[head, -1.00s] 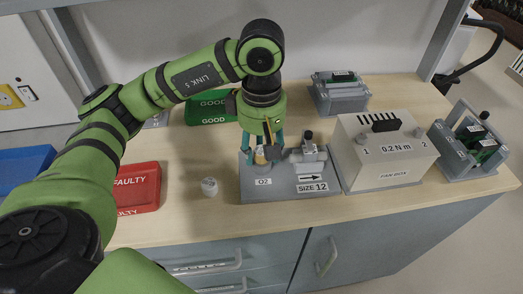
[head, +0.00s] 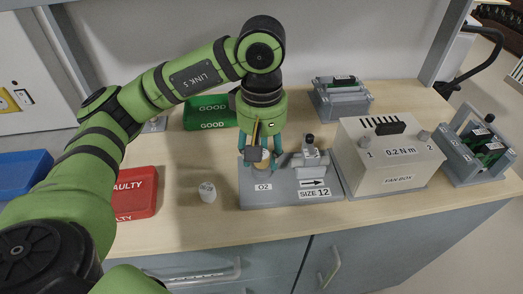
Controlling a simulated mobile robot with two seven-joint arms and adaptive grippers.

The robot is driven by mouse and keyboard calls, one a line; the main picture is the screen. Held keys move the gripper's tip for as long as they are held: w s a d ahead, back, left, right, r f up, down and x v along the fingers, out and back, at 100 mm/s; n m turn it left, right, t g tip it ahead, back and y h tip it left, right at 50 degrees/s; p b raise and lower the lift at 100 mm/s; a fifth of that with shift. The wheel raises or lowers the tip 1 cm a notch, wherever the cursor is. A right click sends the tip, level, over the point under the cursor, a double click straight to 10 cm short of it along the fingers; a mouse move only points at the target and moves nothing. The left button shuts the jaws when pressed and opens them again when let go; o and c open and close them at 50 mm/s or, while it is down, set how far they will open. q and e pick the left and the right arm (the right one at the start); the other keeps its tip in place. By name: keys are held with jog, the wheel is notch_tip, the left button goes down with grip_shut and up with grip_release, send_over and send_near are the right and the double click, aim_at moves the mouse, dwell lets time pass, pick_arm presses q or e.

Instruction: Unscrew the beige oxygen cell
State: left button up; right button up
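The beige oxygen cell (head: 263,160) stands upright on the left part of the grey plate (head: 225,203) labelled O2 and SIZE 12. My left gripper (head: 262,156) points down over it, with teal fingers spread to either side. The fingers look apart from the cell, though the gripper and a dark part in front hide some of it. My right gripper is not in view.
A grey valve-like fitting (head: 311,158) stands right of the cell on the plate. The fan box (head: 388,160) is further right. A red FAULTY bin (head: 136,192) and green GOOD bin (head: 208,112) are left. A grey fixture (head: 341,98) stands behind; another (head: 477,152) is far right.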

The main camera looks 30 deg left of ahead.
pick_arm(q)
grip_shut()
jog(key=n, duration=0.6)
jog(key=shift+b, duration=0.35)
jog(key=n, duration=0.6)
